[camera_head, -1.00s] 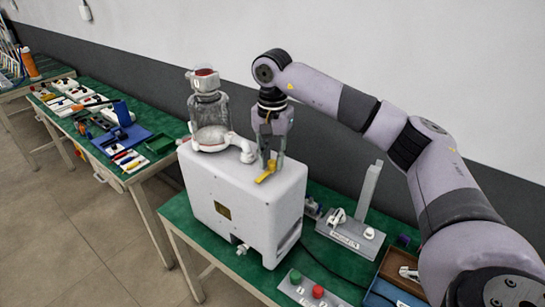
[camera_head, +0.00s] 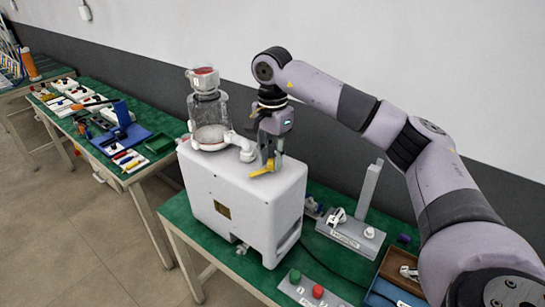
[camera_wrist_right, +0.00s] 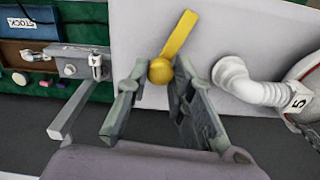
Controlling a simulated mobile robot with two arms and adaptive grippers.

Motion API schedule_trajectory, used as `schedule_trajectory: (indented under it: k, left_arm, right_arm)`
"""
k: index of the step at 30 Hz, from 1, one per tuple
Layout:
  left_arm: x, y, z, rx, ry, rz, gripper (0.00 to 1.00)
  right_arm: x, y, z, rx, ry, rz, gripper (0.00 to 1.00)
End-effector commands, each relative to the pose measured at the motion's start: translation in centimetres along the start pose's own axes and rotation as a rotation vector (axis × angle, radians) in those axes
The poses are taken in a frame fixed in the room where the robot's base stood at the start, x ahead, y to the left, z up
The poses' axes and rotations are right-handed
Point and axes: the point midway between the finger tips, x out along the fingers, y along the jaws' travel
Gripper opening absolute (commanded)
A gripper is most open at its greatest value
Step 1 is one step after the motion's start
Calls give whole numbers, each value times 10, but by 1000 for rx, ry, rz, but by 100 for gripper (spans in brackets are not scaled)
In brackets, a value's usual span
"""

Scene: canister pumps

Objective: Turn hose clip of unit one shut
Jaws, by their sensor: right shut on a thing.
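The yellow hose clip lever (camera_head: 259,171) sits on top of the white pump box (camera_head: 235,205), near its right end. It also shows in the right wrist view (camera_wrist_right: 178,36), with its round hub between my fingers and its arm pointing up and right. My right gripper (camera_head: 271,162) points down from above and is shut on the clip; its fingertips (camera_wrist_right: 159,72) lie either side of the hub. A white ribbed hose elbow (camera_wrist_right: 240,82) stands beside it, by a tag marked 5. A clear canister (camera_head: 210,115) with a red-topped lid stands on the box. My left gripper is not in view.
A grey fixture (camera_head: 350,233) with a tall post stands right of the box. A panel with green and red buttons (camera_head: 315,291) lies in front, near a brown tray (camera_head: 401,271). Another green bench (camera_head: 165,170) with tools stands at left. The wall is close behind.

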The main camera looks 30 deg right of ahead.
Motion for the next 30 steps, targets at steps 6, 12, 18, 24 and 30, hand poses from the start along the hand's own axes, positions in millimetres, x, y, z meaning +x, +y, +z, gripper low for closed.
schedule_trajectory:
  k: [6,12,18,24,30]
  left_arm:
    - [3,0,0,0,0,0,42]
    - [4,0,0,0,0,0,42]
    - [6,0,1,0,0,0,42]
    - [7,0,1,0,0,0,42]
    - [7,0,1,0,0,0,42]
  right_arm:
    - [0,0,0,206,0,-2,0]
    - [0,0,0,397,0,-2,0]
    - [0,0,0,587,0,-2,0]
    - [0,0,0,775,0,-3,0]
    - [-1,0,0,945,0,-4,0]
